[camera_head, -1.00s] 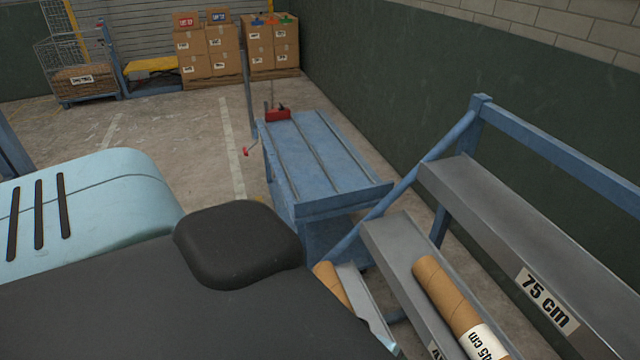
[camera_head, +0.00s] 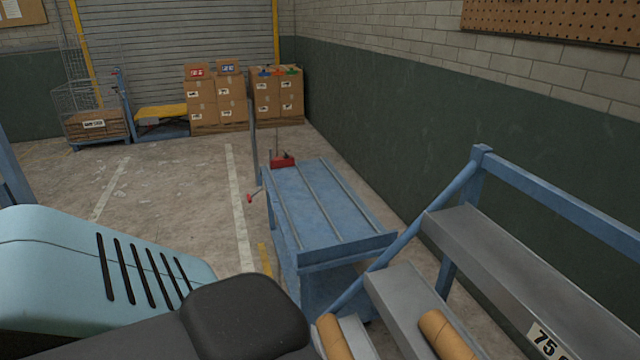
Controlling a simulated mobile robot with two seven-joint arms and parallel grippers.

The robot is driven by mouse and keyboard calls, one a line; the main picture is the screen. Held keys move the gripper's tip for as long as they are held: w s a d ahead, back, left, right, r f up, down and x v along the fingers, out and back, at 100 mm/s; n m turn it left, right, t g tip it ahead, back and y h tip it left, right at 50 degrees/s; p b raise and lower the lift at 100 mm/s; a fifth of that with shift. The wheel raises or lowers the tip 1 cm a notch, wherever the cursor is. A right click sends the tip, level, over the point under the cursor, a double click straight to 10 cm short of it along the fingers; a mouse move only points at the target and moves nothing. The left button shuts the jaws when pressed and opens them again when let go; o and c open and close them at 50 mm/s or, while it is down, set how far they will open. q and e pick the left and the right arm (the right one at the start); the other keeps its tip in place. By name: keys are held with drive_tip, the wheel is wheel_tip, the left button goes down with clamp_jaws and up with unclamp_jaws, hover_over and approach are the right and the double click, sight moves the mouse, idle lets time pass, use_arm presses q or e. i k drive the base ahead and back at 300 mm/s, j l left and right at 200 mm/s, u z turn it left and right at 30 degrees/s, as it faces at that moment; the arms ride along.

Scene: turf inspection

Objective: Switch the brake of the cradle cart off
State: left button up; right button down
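A blue cart (camera_head: 322,210) with long rails along its flat top stands at the middle of the head view, by the green and grey wall; I take it to be the cradle cart. A red block (camera_head: 282,160) with a thin upright rod sits at its far end. A lever or crank with a red knob (camera_head: 250,198) sticks out to the left at that far end, and a grey post (camera_head: 253,140) stands beside it. I cannot tell which part is the brake or how it is set. Neither gripper is in view.
A blue-framed rack (camera_head: 490,240) with grey shelves and cardboard tubes (camera_head: 445,335) stands close at the right. Stacked cartons (camera_head: 216,100), a wire cage cart (camera_head: 95,110) and a yellow-topped trolley (camera_head: 162,112) are at the back. The floor left of the cart is open.

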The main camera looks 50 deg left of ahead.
sight(249, 196)
drive_tip(key=k, duration=0.45)
drive_tip(key=k+u, duration=0.3)
drive_tip(key=i+u, duration=0.1)
drive_tip(key=u, duration=1.3)
drive_tip(key=i+j, duration=0.3)
drive_tip(key=i, duration=0.2)
drive_tip(key=i+j+u, duration=0.1)
drive_tip(key=i+j, duration=0.2)
drive_tip(key=i, duration=0.25)
drive_tip(key=i+j, duration=0.25)
drive_tip(key=i, duration=0.25)
drive_tip(key=i+j+z, duration=0.4)
drive_tip(key=i+j, duration=1)
drive_tip(key=j, duration=0.1)
